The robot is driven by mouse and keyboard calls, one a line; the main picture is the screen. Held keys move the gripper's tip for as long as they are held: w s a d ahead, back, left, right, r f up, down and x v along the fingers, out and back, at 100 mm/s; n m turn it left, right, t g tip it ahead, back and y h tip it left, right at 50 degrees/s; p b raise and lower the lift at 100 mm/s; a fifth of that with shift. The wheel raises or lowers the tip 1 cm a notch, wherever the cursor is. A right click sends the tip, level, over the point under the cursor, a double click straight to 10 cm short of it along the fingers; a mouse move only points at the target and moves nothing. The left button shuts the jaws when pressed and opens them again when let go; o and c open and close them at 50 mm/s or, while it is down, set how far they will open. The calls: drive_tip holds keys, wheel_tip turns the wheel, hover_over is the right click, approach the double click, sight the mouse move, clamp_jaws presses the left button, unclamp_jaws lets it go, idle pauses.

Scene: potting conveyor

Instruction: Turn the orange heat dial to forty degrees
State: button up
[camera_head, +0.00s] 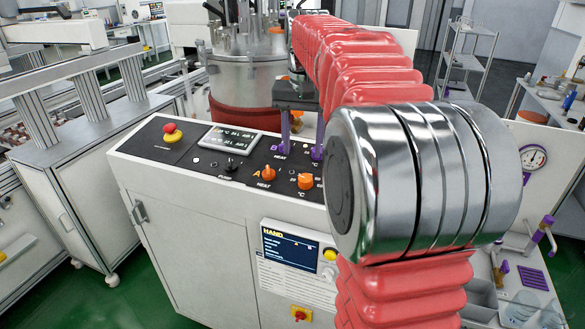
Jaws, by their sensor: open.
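The control panel (190,172) is the dark top of a white cabinet. Two orange dials are near its front right edge. The left orange dial (268,174) has a label below it that seems to read HEAT. The right orange dial (305,181) is wider, with small scale marks around it and °C below; its setting is too small to read. My gripper (300,152) is open, pointing down, with two purple fingers apart. It is over the panel behind the dials, and nothing shows between the fingers. Whether the fingertips touch the panel I cannot tell.
A red emergency button (170,128), a display (230,142) and a black knob (231,164) share the panel. A screen reading HAND (291,248) is on the cabinet front. A metal vessel (245,80) stands behind. My arm hides the panel's right end.

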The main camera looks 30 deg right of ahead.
sight(305, 177)
wheel_tip(305, 177, up, 6)
drive_tip(key=s+m+g, duration=0.1)
drive_tip(key=m, duration=0.1)
drive_tip(key=shift+s+r, duration=0.25)
drive_tip(key=shift+s, duration=0.05)
drive_tip(key=shift+f, duration=0.15)
wheel_tip(305, 177, down, 14)
drive_tip(key=shift+r, duration=0.2)
idle(0.6)
drive_tip(key=shift+c, duration=0.6)
drive_tip(key=shift+m, duration=0.3)
drive_tip(key=c, duration=0.9)
